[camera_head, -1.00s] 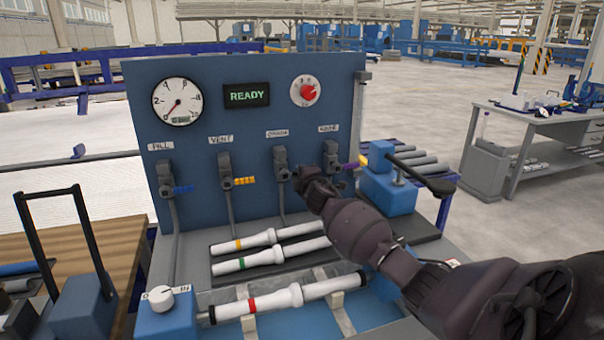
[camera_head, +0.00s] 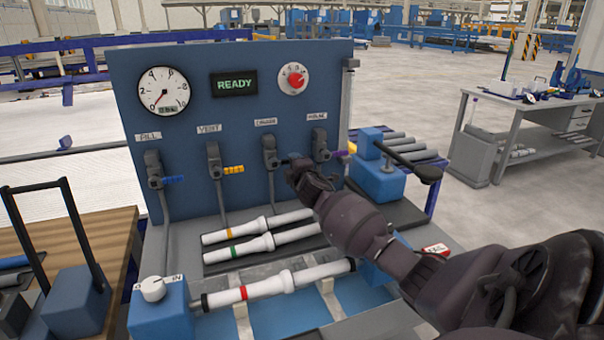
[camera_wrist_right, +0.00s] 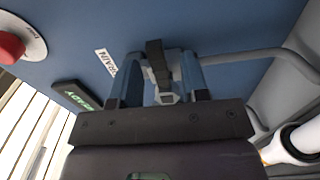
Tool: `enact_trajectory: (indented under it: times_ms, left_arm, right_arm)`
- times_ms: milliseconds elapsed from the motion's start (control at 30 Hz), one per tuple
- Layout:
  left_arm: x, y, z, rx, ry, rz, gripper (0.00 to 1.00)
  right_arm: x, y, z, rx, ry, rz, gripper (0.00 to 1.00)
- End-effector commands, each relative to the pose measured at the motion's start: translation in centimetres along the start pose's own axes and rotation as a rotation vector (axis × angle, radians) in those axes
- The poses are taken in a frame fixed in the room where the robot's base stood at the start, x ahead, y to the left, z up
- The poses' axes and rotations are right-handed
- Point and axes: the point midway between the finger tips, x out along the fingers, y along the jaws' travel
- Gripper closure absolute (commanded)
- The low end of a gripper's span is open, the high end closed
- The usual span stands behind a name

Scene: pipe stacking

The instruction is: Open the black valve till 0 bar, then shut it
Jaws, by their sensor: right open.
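The drain valve (camera_head: 270,150) is the third of the row on the blue panel. Its black handle (camera_wrist_right: 156,62) shows in the right wrist view, between the two blue fingers of my right gripper (camera_wrist_right: 161,78). The fingers are open on either side of the handle; I cannot tell whether either touches it. In the head view my right gripper (camera_head: 292,166) is at this valve and hides part of it. The round pressure gauge (camera_head: 163,92) has its red needle at the lower left, near zero. My left gripper is out of view.
Valves with blue (camera_head: 173,180), yellow (camera_head: 233,170) and purple (camera_head: 339,154) handles flank it. A display (camera_head: 234,85) reads READY beside a red knob (camera_head: 296,80). White pipes (camera_head: 270,285) lie below. A blue block with a black lever (camera_head: 428,174) stands right.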

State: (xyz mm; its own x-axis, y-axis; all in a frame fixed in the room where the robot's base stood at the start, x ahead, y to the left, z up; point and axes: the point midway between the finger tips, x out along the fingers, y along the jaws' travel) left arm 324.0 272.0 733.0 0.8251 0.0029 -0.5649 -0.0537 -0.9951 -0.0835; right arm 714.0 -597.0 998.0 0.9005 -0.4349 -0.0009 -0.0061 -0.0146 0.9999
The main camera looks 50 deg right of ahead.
Motion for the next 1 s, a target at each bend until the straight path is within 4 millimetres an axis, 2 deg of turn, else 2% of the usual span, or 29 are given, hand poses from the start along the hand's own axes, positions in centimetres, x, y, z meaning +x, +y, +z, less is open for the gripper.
enact_trajectory:
  times_ms: [300, 500, 700, 1000]
  left_arm:
    - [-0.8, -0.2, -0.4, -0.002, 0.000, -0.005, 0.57]
    - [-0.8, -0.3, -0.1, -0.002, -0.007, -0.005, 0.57]
    - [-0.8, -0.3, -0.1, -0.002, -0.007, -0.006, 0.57]
    - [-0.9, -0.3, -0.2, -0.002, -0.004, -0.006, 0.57]
  right_arm:
    - [-5.2, 0.2, 0.0, 0.003, 0.000, 0.001, 0.58]
    - [-7.5, 0.1, 0.0, 0.002, 0.001, 0.001, 0.58]
    - [-8.3, 0.1, 0.0, 0.002, 0.000, 0.000, 0.58]
    - [-8.3, 0.0, 0.0, 0.002, 0.000, 0.000, 0.58]
